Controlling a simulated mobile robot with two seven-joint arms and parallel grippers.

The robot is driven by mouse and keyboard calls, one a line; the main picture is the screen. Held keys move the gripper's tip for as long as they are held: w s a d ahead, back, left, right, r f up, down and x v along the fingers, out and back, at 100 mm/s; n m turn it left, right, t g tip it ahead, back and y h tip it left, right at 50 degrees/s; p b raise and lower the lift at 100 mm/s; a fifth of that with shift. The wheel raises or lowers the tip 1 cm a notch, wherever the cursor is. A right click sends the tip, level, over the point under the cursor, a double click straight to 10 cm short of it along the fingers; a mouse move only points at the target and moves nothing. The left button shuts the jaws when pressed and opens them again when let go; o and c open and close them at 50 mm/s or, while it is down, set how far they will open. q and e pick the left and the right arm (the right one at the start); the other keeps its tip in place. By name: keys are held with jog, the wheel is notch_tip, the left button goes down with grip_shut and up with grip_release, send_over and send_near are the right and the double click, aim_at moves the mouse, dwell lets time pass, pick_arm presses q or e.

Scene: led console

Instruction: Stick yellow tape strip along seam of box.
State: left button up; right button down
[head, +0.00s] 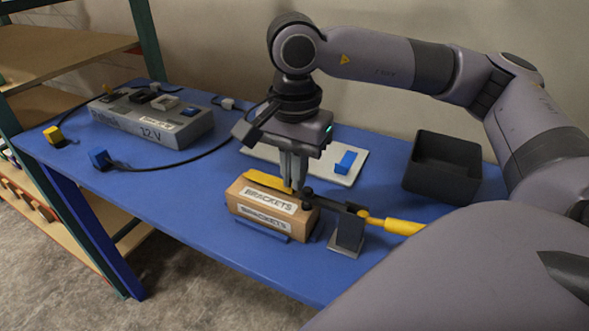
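A brown cardboard box (238,207) labelled "BRACKETS" sits on the blue table. A yellow tape strip (262,180) lies along its top, from the far left edge toward the right end. My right gripper (293,187) points straight down over the right part of the box top, its fingertips at or just above the strip's right end. Its fingers look close together; whether they pinch the strip or only press near it cannot be told. The fingers hide part of the box top. My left gripper is out of view.
A yellow-handled tool (398,226) rests on a dark stand (348,234) right beside the box. A black bin (442,168) is at back right. A blue block (346,161) lies on a pale board (352,178). A grey 12 V console (160,132) with cables is left.

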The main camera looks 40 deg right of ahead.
jog(key=shift+f+b, duration=0.55)
jog(key=shift+f, duration=0.1)
dwell(0.3)
dwell(0.5)
jog(key=c, duration=1.2)
grip_release()
jog(key=shift+c, duration=0.2)
